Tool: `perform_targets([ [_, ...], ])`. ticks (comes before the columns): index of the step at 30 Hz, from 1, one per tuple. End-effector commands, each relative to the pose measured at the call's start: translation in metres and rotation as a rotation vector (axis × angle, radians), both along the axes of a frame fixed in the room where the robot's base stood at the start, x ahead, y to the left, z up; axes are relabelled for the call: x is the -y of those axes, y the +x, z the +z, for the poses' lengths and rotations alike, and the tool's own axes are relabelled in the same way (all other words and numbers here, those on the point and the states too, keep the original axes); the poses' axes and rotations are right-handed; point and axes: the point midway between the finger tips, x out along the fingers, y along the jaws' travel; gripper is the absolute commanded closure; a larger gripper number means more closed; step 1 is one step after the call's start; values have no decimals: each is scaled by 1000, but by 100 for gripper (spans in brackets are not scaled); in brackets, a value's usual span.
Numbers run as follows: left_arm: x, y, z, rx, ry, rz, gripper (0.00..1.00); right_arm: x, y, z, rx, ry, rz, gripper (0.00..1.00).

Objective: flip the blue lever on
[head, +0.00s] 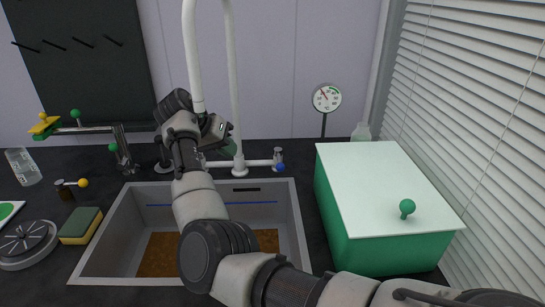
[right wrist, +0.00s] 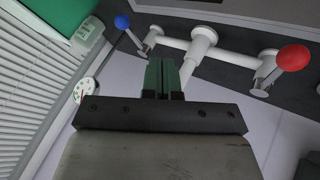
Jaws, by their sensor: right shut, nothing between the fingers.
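The blue lever has a round blue knob (head: 280,167) at the right end of the white pipe fitting (head: 258,162), behind the sink. In the right wrist view, the blue knob (right wrist: 122,22) is at the upper left, on a short arm by the pipe's end. My right gripper (head: 228,149) is left of the blue knob in the head view, partly hidden by its own arm. In the right wrist view, its green fingers (right wrist: 161,76) are together and empty, apart from the knob. My left gripper is not in view.
A red-knobbed lever (right wrist: 293,57) is at the pipe's other end. White vertical pipes (head: 235,80) rise near my right gripper. A sink (head: 290,215) lies below my arm. A green box with a pale top (head: 375,180) stands to the right. A gauge (head: 326,98) stands behind.

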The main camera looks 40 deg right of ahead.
Motion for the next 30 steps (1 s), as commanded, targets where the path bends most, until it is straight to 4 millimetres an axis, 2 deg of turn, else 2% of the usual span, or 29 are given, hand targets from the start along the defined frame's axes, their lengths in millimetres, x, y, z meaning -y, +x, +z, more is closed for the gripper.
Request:
perform_targets([
  [4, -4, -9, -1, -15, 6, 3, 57, 0, 0, 0, 0, 0, 0, 100],
  [10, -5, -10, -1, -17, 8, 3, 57, 2, 0, -2, 0, 0, 0, 100],
  [14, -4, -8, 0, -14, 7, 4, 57, 10, -1, -12, -2, 0, -2, 100],
  [27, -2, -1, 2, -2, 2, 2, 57, 68, -5, -81, -2, -1, -1, 100],
  [30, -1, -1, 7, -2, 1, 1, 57, 77, -16, -73, 1, 0, -3, 100],
])
